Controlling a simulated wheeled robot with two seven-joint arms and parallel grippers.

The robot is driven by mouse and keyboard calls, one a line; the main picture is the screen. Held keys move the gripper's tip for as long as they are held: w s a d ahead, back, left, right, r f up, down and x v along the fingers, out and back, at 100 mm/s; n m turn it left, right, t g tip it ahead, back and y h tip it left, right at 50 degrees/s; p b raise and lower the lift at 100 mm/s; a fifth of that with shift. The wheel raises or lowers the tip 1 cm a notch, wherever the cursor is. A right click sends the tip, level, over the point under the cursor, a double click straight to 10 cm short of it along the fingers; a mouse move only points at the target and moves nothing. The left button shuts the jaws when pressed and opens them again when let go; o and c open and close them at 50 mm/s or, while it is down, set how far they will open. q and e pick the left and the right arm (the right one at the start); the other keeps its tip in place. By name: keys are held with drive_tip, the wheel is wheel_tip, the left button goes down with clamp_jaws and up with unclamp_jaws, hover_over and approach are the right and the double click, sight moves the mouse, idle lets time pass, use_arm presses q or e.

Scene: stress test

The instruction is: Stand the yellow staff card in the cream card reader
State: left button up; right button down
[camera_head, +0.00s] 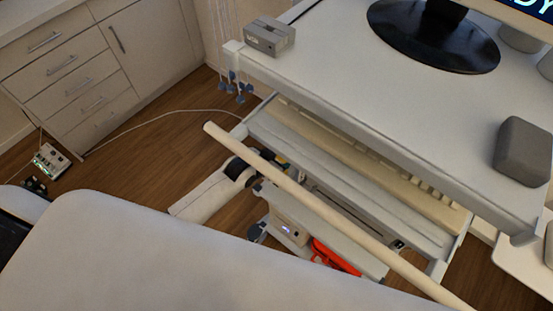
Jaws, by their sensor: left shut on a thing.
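My left arm comes in from the left, under a long cream rail. My left gripper (274,158) is dark, small and partly hidden by that rail. It is shut, and a small yellow patch, seemingly the yellow staff card, shows at its fingers; the card's outline and tilt are too small to tell. A cream box with a small blue light (287,231), which looks like the card reader, stands lower down on a grey shelf, below and apart from the gripper. Its slot cannot be made out. My right gripper is out of view.
The long cream rail (300,194) slants across in front of the shelf. A white worktop (360,75) overhangs behind, with a grey box (266,37) at its corner. A red-orange thing (335,256) lies beside the cream box. Open wooden floor (150,150) is at left.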

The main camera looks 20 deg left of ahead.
use_arm(q)
drive_tip(key=shift+f+b, duration=0.75)
drive_tip(key=shift+f, duration=0.75)
drive_tip(key=o, duration=0.8)
drive_tip(key=shift+c, duration=0.2)
drive_tip(key=shift+r, duration=0.1)
drive_tip(key=p+v, duration=0.1)
drive_tip(key=v, duration=1.1)
